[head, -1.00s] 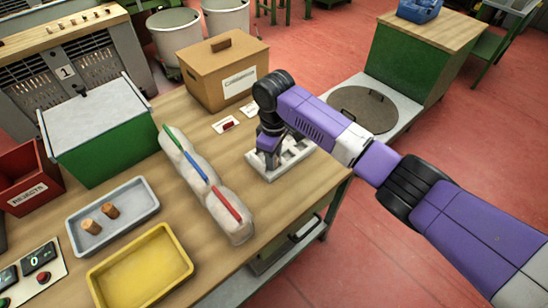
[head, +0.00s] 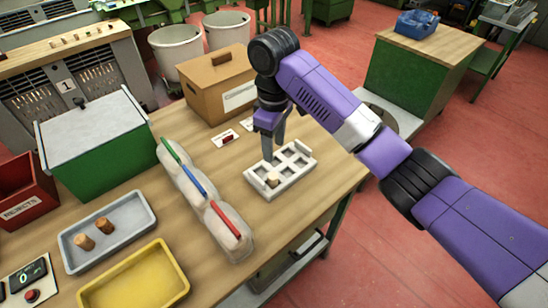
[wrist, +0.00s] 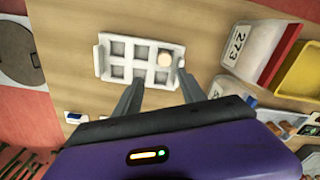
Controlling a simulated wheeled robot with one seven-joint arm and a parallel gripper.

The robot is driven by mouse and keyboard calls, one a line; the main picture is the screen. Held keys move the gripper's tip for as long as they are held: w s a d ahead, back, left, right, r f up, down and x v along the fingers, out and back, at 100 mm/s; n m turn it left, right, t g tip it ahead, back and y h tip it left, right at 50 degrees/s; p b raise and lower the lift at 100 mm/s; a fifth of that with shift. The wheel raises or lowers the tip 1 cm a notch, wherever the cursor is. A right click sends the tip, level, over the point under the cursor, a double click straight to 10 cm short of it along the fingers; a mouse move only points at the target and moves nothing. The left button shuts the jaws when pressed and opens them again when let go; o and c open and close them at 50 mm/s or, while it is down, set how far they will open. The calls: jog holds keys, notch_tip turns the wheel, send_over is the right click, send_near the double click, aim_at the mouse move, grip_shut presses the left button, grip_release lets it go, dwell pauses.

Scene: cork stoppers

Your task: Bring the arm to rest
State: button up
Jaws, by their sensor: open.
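My gripper (head: 270,150) is above the white compartment tray (head: 288,186) on the wooden bench, with its fingers apart and nothing visible between them. In the wrist view my gripper (wrist: 152,98) shows two spread fingers near the edge of the tray (wrist: 103,60). One cork stopper (head: 271,181) sits in a near corner compartment of the tray; it also shows in the wrist view (wrist: 165,58). The other compartments that I can see look empty.
A yellow tray (head: 140,282), clear bags with coloured clips (head: 203,205), a green box (head: 92,140), a cardboard box (head: 218,85) and a red rejects bin (head: 25,195) stand around. Open floor lies right of the bench.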

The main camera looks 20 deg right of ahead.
jog(key=shift+r, duration=0.4)
jog(key=w+a+r+m+t+y, duration=0.2)
jog(key=w+a+r+t+y, duration=0.15)
jog(key=a+t, duration=0.3)
jog(key=w+a+r+m+t+y, duration=0.1)
jog(key=w+a+r+t+y, duration=0.2)
jog(key=w+a+t, duration=0.3)
jog(key=s+d+f+m+h, duration=0.1)
jog(key=s+d, duration=0.3)
jog(key=s, duration=1.3)
jog(key=s+d+f+m+t+h, duration=0.1)
jog(key=s+d+f+m+h, duration=0.1)
jog(key=s, duration=1.6)
jog(key=s+d+f+m+t+h, duration=0.1)
jog(key=s+d+f, duration=0.4)
jog(key=s, duration=1.3)
jog(key=shift+s+d+f+m+h, duration=0.2)
jog(key=shift+d+m+h, duration=0.5)
jog(key=shift+h, duration=0.55)
